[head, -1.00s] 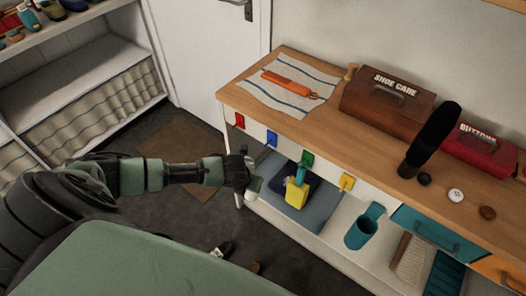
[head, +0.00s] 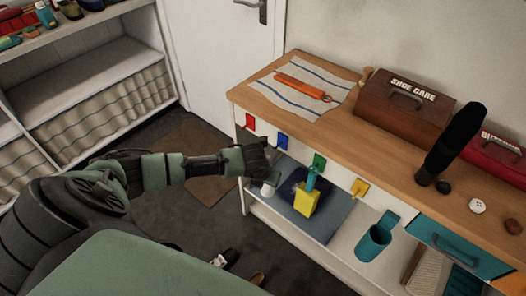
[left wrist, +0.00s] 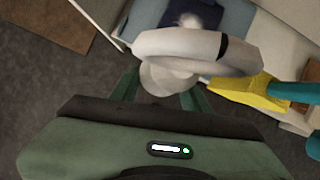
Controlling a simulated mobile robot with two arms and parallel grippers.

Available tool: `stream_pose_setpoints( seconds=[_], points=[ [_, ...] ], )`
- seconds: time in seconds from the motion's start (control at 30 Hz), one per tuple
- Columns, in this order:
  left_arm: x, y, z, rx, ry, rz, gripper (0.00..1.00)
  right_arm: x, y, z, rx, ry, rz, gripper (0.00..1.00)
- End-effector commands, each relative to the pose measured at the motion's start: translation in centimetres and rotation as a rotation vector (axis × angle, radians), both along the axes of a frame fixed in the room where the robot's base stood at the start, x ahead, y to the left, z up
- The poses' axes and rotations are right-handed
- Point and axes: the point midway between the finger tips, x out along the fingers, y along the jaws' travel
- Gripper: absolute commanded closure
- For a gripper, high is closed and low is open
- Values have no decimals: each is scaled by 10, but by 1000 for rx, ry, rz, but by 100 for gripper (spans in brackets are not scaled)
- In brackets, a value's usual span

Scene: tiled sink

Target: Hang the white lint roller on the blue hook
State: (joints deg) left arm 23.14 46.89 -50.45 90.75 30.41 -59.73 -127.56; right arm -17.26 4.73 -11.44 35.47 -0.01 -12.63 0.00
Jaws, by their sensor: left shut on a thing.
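The blue hook (head: 282,141) is on the front edge of the bench, between the red hook (head: 250,122) and the green hook (head: 318,161). Nothing is seen hanging on it. My left gripper (head: 262,165) is just left of and below the blue hook, in front of the bench. It is shut on the white lint roller (head: 269,187), whose white end shows below the fingers. In the left wrist view the white roller (left wrist: 185,46) lies crosswise beyond the fingers, with a dark band near its right end. Its grip between the fingers is partly hidden. My right gripper is out of view.
A yellow item with a teal handle (head: 306,199) hangs at the green hook, close right of my gripper. The yellow hook (head: 359,188) looks empty. The lower shelf holds a blue-grey cloth (head: 325,225).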

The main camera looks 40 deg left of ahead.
Motion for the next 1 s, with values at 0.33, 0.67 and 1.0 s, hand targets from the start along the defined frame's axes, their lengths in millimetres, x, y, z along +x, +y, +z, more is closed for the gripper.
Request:
stream_pose_setpoints(
  seconds=[0.33, 0.67, 1.0],
  points=[
    [22, -3, -4, -2, -3, -2, 98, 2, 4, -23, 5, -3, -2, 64],
    [38, -4, -6, -1, -1, -2, 98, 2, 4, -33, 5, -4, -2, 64],
    [44, -4, -9, -2, -1, -1, 98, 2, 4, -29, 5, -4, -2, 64]
  ],
)
